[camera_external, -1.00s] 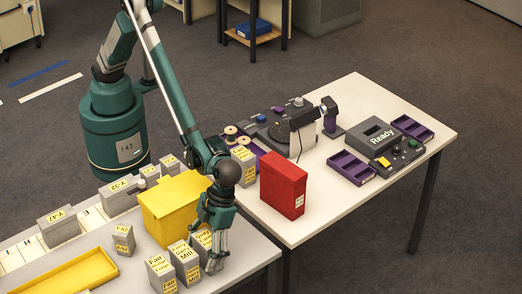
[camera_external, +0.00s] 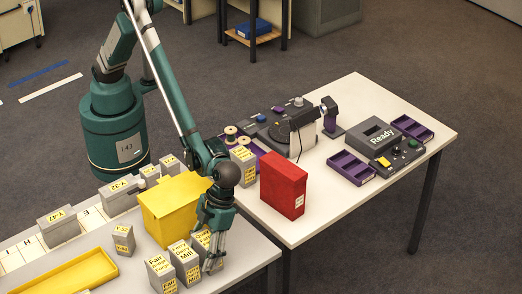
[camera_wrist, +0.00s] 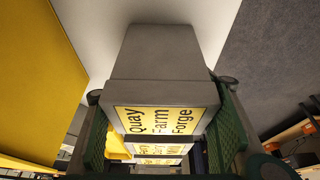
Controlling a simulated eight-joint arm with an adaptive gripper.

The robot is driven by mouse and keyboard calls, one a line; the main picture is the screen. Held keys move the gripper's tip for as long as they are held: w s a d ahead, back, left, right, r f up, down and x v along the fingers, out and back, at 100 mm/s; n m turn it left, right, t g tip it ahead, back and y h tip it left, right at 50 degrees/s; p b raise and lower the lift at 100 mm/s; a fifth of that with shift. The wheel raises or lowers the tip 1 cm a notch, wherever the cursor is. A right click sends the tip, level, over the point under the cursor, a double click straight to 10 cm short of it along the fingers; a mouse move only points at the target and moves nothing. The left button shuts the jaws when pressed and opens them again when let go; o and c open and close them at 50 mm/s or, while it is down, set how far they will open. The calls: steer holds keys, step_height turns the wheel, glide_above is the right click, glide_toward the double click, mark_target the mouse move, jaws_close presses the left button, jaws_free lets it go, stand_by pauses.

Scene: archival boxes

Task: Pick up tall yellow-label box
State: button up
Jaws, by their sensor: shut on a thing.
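The tall grey box with a yellow label reading "Quay Farm Forge" (camera_wrist: 160,75) fills the middle of the wrist view. In the external view this box (camera_external: 200,241) stands at the right end of a short row of similar boxes, partly hidden by my gripper (camera_external: 211,262). My gripper (camera_wrist: 162,125) is shut on the box, with one green-padded finger against each side. The box looks upright; whether its base touches the table cannot be told.
Yellow-labelled boxes, "Ferry Dairy Mill" (camera_external: 184,263) and "Fair" (camera_external: 160,274), stand close on the left. A large yellow box (camera_external: 168,212) is behind. A red box (camera_external: 284,185) stands on the white table (camera_external: 335,110). A yellow tray (camera_external: 75,277) lies front left.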

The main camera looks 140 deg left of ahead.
mark_target(203, 240)
steer(key=shift+r, duration=0.8)
step_height(203, 240, up, 2)
steer(key=shift+r+p, duration=0.1)
steer(key=shift+p, duration=0.2)
steer(key=a, duration=1.8)
steer(key=shift+p, duration=0.45)
